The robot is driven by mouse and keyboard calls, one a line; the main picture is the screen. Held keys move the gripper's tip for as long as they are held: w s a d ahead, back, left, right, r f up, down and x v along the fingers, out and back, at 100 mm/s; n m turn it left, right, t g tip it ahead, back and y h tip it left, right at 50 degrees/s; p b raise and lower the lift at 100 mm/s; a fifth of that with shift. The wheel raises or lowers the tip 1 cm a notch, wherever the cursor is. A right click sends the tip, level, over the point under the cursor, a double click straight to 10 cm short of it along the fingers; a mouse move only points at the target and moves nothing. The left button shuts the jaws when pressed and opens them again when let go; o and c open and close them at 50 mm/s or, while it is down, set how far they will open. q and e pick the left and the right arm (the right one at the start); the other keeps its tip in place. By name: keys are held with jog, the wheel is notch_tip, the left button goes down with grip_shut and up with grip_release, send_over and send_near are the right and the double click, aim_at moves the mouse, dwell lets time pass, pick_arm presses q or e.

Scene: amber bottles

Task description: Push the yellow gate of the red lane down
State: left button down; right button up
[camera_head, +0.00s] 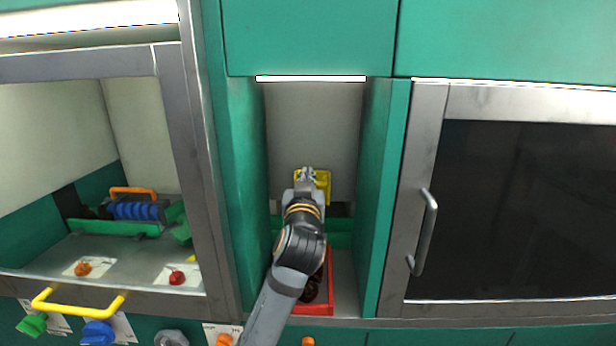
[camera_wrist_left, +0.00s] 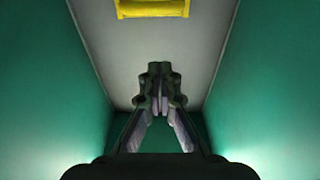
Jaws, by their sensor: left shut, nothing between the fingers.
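The yellow gate (camera_head: 323,181) is on the pale back wall of the narrow middle bay, partly hidden behind my left gripper. It also shows in the left wrist view (camera_wrist_left: 152,8) at the top edge, cut off by the frame. My left gripper (camera_head: 307,172) is shut and empty in front of the gate in the head view. In the wrist view its fingertips (camera_wrist_left: 160,104) appear below the gate; I cannot tell whether they touch it. The red lane (camera_head: 329,283) lies low in the bay, partly hidden by my left arm, with dark items in it. My right gripper is not in view.
Green side walls (camera_head: 377,200) close in the bay on both sides. A metal-framed glass cabinet with a handle (camera_head: 428,230) stands at the right. At the left, an open window holds a blue roller (camera_head: 135,211), above a yellow handle (camera_head: 78,307) and several knobs.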

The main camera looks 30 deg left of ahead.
pick_arm(q)
jog(key=p+x, duration=0.2)
jog(key=x, duration=0.4)
jog(key=shift+a+r, duration=0.2)
jog(key=shift+a, duration=0.05)
jog(key=f, duration=0.4)
jog(key=shift+s+d+f+p, duration=0.2)
jog(key=shift+s+d+p, duration=0.1)
jog(key=shift+d+p, duration=0.05)
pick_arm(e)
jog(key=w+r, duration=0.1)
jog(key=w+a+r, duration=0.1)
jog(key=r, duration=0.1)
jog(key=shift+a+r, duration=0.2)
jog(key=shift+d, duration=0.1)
pick_arm(q)
notch_tip(320, 180, down, 9)
jog(key=b, duration=0.8)
jog(key=shift+b, duration=0.3)
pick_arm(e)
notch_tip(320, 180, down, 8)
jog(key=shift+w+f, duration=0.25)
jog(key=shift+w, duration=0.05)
pick_arm(q)
jog(key=shift+r, duration=0.15)
